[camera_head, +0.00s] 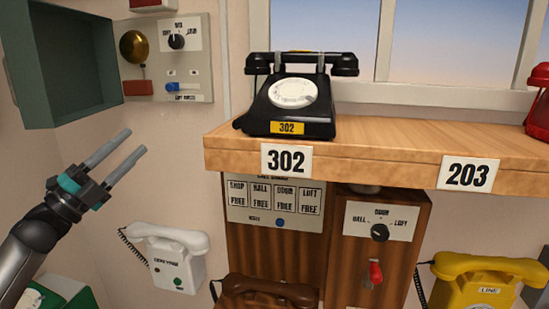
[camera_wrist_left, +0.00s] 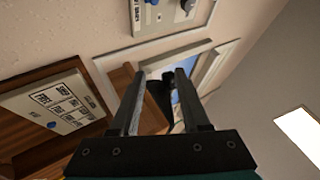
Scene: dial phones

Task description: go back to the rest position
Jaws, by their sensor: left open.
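My left gripper (camera_head: 117,157) is open and empty in the head view, raised in front of the wall on the left side. Its two grey fingers point up and to the right, apart from every object. In the left wrist view the two fingers (camera_wrist_left: 158,100) stand apart with nothing held between them. The black dial phone (camera_head: 293,98), labelled 302, sits on the wooden shelf (camera_head: 375,150) with its handset on the cradle. A dark shape, probably this phone, shows between the fingers in the left wrist view. My right gripper is in neither view.
A green open box (camera_head: 68,65) and a grey bell panel (camera_head: 178,65) are on the wall above my gripper. A white phone (camera_head: 172,254) hangs below it. A switchboard (camera_head: 274,205), a brown handset (camera_head: 268,291), a yellow phone (camera_head: 482,283) and a red phone (camera_head: 540,105) are further right.

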